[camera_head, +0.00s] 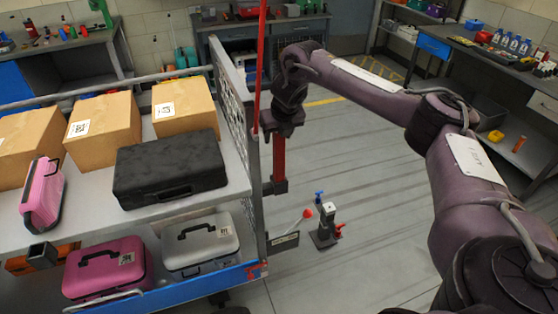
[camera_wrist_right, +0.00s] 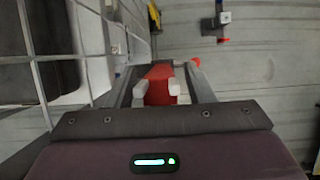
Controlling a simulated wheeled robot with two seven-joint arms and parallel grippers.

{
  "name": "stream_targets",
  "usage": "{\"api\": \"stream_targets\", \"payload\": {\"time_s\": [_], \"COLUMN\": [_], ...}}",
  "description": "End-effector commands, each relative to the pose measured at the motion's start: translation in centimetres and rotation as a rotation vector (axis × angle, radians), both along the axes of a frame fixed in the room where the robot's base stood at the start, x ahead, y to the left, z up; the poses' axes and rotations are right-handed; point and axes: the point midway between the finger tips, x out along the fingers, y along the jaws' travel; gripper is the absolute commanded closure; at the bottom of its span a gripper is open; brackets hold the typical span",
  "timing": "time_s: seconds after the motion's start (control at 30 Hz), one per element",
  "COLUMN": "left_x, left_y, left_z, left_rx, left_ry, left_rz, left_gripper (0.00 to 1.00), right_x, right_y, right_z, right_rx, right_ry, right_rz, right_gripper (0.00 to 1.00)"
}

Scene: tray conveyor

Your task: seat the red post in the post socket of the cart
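The red post (camera_head: 279,160) stands roughly upright beside the right end of the cart (camera_head: 258,235). My right gripper (camera_head: 281,132) is at its upper end, and the post also shows between the fingers in the right wrist view (camera_wrist_right: 160,74). The fingers close on it from both sides. The post's lower end meets a dark block (camera_head: 275,187) at the cart's side, which looks like the post socket. I cannot tell how deep the post sits in it. My left gripper is not in view.
A mesh panel (camera_head: 236,95) and a thin red pole (camera_head: 262,60) rise close to my gripper.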

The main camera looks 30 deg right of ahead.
Motion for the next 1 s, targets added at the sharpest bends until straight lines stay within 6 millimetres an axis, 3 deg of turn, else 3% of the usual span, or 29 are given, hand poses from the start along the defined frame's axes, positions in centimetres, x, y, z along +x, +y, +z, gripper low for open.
{"api": "stream_targets", "payload": {"time_s": [0.03,0.37,0.8,1.0], "left_x": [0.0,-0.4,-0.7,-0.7], "left_y": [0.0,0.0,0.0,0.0], "left_z": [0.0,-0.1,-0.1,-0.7], "left_rx": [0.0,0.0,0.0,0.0], "left_ry": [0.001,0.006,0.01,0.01], "left_rz": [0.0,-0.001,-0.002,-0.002], "left_gripper": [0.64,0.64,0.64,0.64], "right_x": [0.0,0.0,0.1,0.2], "right_y": [0.0,0.0,0.0,0.0], "right_z": [0.0,0.0,0.3,1.5], "right_rx": [0.0,0.0,0.001,0.002], "right_ry": [0.0,0.0,-0.003,-0.008], "right_rz": [0.0,-0.001,-0.001,-0.001], "right_gripper": [0.59,1.0,1.0,1.0]}}
